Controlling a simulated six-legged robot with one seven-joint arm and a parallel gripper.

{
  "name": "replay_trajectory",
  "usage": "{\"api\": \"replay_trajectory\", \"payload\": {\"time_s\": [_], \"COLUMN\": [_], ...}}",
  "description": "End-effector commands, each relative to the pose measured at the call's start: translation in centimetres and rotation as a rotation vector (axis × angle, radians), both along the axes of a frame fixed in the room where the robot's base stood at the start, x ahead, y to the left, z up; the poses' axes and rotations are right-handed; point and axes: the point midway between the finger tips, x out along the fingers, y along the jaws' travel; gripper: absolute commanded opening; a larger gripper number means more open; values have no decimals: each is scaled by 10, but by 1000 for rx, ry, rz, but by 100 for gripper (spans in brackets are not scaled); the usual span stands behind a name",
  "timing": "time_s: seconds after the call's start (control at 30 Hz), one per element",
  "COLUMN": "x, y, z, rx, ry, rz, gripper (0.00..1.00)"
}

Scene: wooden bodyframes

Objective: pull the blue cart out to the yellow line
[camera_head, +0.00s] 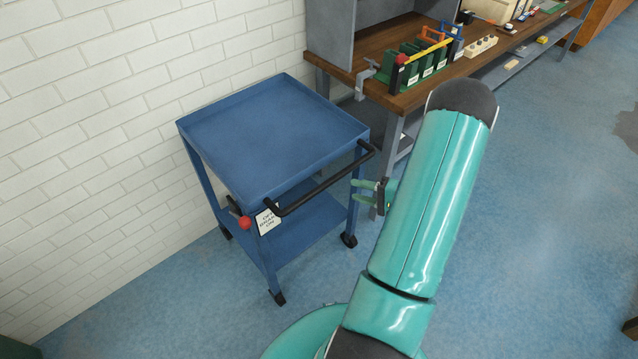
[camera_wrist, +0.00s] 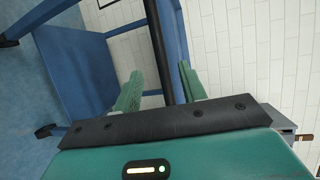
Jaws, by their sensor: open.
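The blue cart (camera_head: 275,135) stands against the white brick wall, with a flat rimmed top, a lower shelf and castors. Its black handle bar (camera_head: 322,190) runs along the side facing me. A red knob (camera_head: 245,222) and a white label (camera_head: 267,219) sit by the handle's left end. My gripper (camera_head: 356,191) is open and empty near the handle's right part. In the wrist view, the handle (camera_wrist: 157,42) runs into the gap between the two green fingers (camera_wrist: 160,88); I cannot tell whether they touch it. The yellow line is not in view.
A wooden workbench (camera_head: 408,98) with grey legs stands right of the cart, close to its back right corner. It carries green bins (camera_head: 425,62) and a clamp (camera_head: 366,78) at its edge.

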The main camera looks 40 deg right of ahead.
Motion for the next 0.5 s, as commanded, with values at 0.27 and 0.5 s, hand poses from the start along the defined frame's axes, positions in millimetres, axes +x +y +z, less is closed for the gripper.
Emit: {"api": "replay_trajectory", "payload": {"time_s": [0.27, 0.5], "x": [48, 89], "y": [23, 43], "z": [-10, -17], "rx": [1, 0], "ry": [1, 1], "rz": [5, 8], "gripper": [41, 41]}}
